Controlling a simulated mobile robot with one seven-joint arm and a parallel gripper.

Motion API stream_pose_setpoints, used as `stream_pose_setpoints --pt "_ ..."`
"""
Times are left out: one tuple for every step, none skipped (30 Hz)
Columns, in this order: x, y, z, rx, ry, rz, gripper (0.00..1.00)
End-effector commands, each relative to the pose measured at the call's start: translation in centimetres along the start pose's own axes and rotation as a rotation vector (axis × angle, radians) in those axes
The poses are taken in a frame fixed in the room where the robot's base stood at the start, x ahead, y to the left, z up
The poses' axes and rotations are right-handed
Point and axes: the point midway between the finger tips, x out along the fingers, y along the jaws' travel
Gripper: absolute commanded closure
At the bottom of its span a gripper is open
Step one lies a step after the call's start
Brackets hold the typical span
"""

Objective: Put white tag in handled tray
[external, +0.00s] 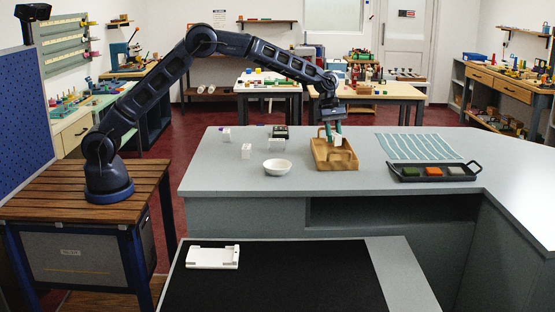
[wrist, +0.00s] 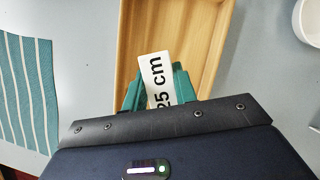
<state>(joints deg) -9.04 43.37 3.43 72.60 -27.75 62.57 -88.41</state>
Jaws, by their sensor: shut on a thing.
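My gripper (external: 333,130) has green fingers and is shut on a white tag (wrist: 154,70) marked "25 cm" in black. The tag also shows as a small white patch in the external view (external: 338,140). The gripper and tag are over the wooden tray (external: 322,163), which has raised sides and what looks like a handle. In the wrist view the tray's bare wooden floor (wrist: 185,28) lies behind the tag. I cannot tell whether the tag touches the tray floor. The tag's lower end is hidden by the gripper.
A white bowl (external: 277,167) stands left of the wooden tray. A black handled tray (external: 435,177) with green, orange and grey swatches is to the right, before a striped teal cloth (external: 416,147). Small white blocks (external: 246,151) and a dark device (external: 280,132) are at left.

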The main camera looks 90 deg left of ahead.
Motion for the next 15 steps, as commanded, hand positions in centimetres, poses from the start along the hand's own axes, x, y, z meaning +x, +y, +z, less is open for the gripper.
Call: stream_pose_setpoints --pt "0.7 -0.1 -0.3 -0.001 0.0 -0.003 0.93" --pt "1.1 -0.1 -0.5 -0.001 0.0 -0.004 0.93" --pt "1.7 -0.1 -0.7 -0.001 0.0 -0.004 0.93" --pt "2.1 -0.1 -0.9 -0.001 0.0 -0.003 0.93" --pt "2.6 -0.1 -1.1 -0.002 0.0 -0.003 0.93" --pt "3.2 -0.1 -1.4 -0.002 0.0 -0.004 0.93" --pt "3.6 -0.1 -1.5 -0.002 0.0 -0.004 0.93" --pt "4.0 0.0 -1.6 -0.002 0.0 -0.003 0.93" --pt "4.3 0.0 -1.8 -0.001 0.0 -0.002 0.93" --pt "4.4 0.0 -1.8 -0.001 -0.001 -0.001 0.93" --pt "4.5 0.0 -1.9 -0.001 -0.001 -0.001 0.93" --pt "4.5 0.0 -1.9 0.0 -0.001 -0.001 0.93" --pt "4.5 0.0 -1.9 0.0 -0.001 -0.001 0.93" --pt "4.5 0.0 -1.9 0.0 -0.001 -0.001 0.93" --pt "4.5 0.0 -1.9 0.0 0.0 -0.001 0.93"
